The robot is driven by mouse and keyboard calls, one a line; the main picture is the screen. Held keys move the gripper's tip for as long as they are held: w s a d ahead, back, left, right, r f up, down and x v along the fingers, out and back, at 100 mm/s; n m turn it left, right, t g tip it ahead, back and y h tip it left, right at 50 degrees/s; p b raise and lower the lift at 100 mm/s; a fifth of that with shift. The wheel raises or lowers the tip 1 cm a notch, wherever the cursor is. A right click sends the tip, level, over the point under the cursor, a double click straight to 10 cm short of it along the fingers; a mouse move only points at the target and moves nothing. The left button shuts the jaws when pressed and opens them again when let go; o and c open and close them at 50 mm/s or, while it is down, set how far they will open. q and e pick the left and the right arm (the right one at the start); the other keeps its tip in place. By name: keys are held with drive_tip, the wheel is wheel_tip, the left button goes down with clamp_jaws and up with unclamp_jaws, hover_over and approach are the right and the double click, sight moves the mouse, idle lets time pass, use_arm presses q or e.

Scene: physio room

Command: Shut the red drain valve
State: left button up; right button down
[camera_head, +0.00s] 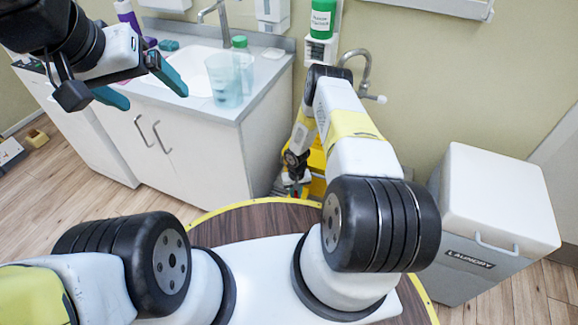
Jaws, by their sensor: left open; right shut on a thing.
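My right arm reaches away and down to the yellow bucket-like thing (317,160) on the floor, between the sink cabinet and the laundry bin. My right gripper (295,188) is small and far off, low in front of the yellow thing. A bit of red, which looks like the drain valve (287,179), shows at its fingers, and the gripper is shut on it. The fingers and wrist hide most of the valve, so its turn angle cannot be told. My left gripper (139,86) is open and empty, with teal fingertips, in the air before the sink cabinet.
A white-lidded laundry bin (485,240) stands at the right. A wall tap (366,75) is above. Wooden floor at left is mostly free.

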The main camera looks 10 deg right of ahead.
sight(296, 194)
drive_tip(key=n, duration=0.6)
drive_tip(key=shift+n, duration=0.3)
drive_tip(key=n, duration=0.6)
idle(0.4)
drive_tip(key=c, duration=1.3)
unclamp_jaws()
wheel_tip(296, 194, up, 8)
drive_tip(key=shift+f, duration=0.1)
